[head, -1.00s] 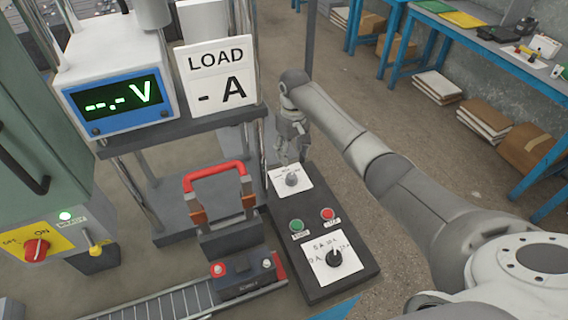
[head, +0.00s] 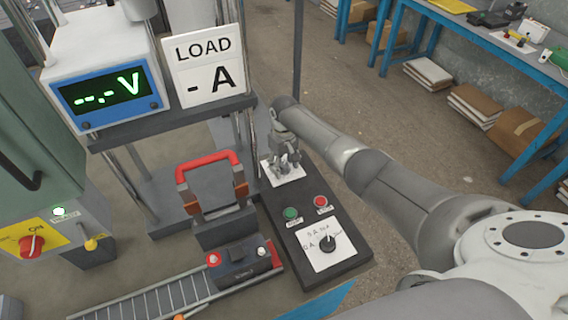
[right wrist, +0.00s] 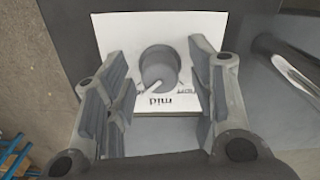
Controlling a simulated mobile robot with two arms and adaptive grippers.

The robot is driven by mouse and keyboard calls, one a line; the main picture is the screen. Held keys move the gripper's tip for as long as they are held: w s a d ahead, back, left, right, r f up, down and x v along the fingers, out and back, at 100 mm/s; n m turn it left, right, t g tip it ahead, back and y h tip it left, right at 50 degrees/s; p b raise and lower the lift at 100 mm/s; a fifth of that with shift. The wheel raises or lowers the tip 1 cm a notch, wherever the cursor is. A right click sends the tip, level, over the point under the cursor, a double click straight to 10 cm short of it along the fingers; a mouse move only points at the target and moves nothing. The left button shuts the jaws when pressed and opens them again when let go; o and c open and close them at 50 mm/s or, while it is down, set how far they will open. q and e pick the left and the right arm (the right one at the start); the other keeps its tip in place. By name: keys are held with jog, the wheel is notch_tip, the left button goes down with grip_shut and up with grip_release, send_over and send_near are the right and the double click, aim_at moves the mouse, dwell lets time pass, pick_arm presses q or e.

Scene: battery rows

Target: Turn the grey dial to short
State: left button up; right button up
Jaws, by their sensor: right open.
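The grey dial (right wrist: 158,68) sits on a white label plate in the right wrist view. Its white pointer mark aims down and slightly left in that picture, between the word "mid" and a small, partly hidden label on the left. Another small label at the right is too blurred to read. My right gripper (right wrist: 160,100) is open, with one finger on each side of the dial; I cannot tell whether either touches it. In the head view my right gripper (head: 286,163) is over the far end of the dark control box (head: 272,212) and hides most of the dial. My left gripper is not in view.
The box also carries a green button (head: 290,213), a red button (head: 320,202) and a black dial (head: 327,243) on a white plate. Left stand a red-handled device (head: 207,160), a voltage display (head: 108,97) and a LOAD sign (head: 205,73). Blue benches (head: 480,60) are at the back right.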

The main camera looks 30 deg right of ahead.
jog(key=c, duration=1)
jog(key=shift+n, duration=0.3)
jog(key=n, duration=0.4)
jog(key=shift+c, duration=0.3)
jog(key=n, duration=0.4)
jog(key=shift+n, duration=0.4)
jog(key=n, duration=0.4)
jog(key=shift+n+b, duration=0.3)
jog(key=shift+b, duration=0.1)
jog(key=shift+n+b, duration=0.3)
jog(key=shift+n, duration=1.6)
jog(key=shift+o, duration=0.2)
jog(key=shift+c, duration=0.2)
